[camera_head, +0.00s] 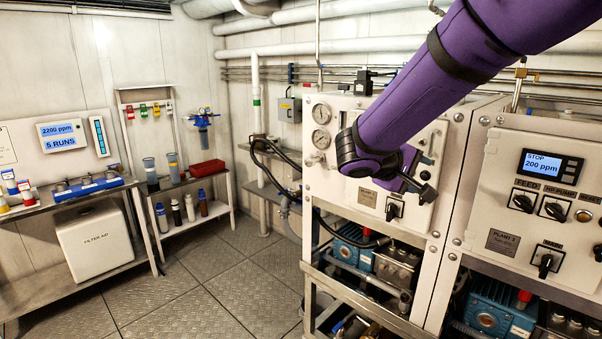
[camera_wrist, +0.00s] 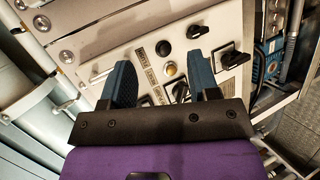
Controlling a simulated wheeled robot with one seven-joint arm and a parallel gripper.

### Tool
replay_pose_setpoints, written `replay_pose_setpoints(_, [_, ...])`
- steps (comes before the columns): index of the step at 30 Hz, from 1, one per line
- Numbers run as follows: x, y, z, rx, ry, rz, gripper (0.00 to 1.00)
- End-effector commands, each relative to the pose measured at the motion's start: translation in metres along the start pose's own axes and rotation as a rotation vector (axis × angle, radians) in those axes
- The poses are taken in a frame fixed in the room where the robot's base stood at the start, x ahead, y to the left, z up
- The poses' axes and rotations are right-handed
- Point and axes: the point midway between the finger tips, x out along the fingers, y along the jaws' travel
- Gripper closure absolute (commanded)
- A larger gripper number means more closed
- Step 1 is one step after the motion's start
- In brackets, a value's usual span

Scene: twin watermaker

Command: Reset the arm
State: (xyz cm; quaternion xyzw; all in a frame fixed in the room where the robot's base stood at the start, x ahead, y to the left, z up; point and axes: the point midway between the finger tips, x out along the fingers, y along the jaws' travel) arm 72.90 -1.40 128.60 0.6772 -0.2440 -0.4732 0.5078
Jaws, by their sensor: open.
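My purple arm reaches in from the upper right in the head view, in front of the left white machine panel (camera_head: 342,185). In that view my gripper is mostly hidden behind the end of my arm. In the wrist view my gripper (camera_wrist: 162,85) shows two blue-and-black fingers spread apart with nothing between them. Past the fingers is a white control panel with black rotary knobs (camera_wrist: 197,31), a pale round button (camera_wrist: 170,69) and small label plates. Contact between fingers and panel cannot be told.
The right panel has a display (camera_head: 551,166) reading STOP and 200 ppm, above black knobs (camera_head: 545,262). Pumps (camera_head: 497,309) sit below in the frames. The metal floor (camera_head: 200,300) between is clear.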

Motion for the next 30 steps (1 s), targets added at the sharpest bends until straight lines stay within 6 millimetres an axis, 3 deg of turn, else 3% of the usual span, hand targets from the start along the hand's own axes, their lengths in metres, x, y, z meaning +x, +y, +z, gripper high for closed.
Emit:
replay_pose_setpoints(1, [0.004, 0.009, 0.021, 0.026, -0.031, -0.057, 0.45])
replay_pose_setpoints(6, [0.007, 0.023, 0.083, 0.092, -0.109, -0.251, 0.45])
replay_pose_setpoints(15, [-0.011, 0.028, 0.178, 0.244, -0.145, -0.572, 0.45])
replay_pose_setpoints(24, [-0.051, 0.019, 0.247, 0.434, -0.070, -0.834, 0.45])
replay_pose_setpoints(30, [-0.078, 0.010, 0.276, 0.561, 0.022, -0.951, 0.45])
